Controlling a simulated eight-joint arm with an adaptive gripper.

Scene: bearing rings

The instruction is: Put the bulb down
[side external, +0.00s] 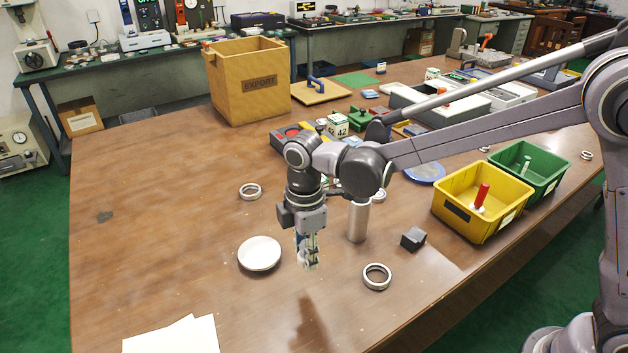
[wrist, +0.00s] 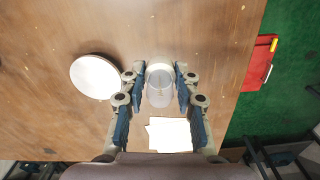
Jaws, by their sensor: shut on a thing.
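My gripper (side external: 309,255) hangs pointing down over the front part of the brown table. In the wrist view, its two blue-padded fingers (wrist: 160,72) are shut on the bulb (wrist: 160,94), a clear, glassy thing with a pale end. In the side view the bulb is mostly hidden by the fingers. I cannot tell the exact gap between the bulb and the table. A white round dish (side external: 260,253) lies to the left of my gripper; it also shows in the wrist view (wrist: 95,77).
A metal cylinder (side external: 358,221), a dark block (side external: 413,239) and a ring (side external: 377,277) stand to the right. Another ring (side external: 250,192) lies behind. White papers (side external: 180,337) lie at the front left. Yellow (side external: 467,217) and green bins are farther right. The left tabletop is clear.

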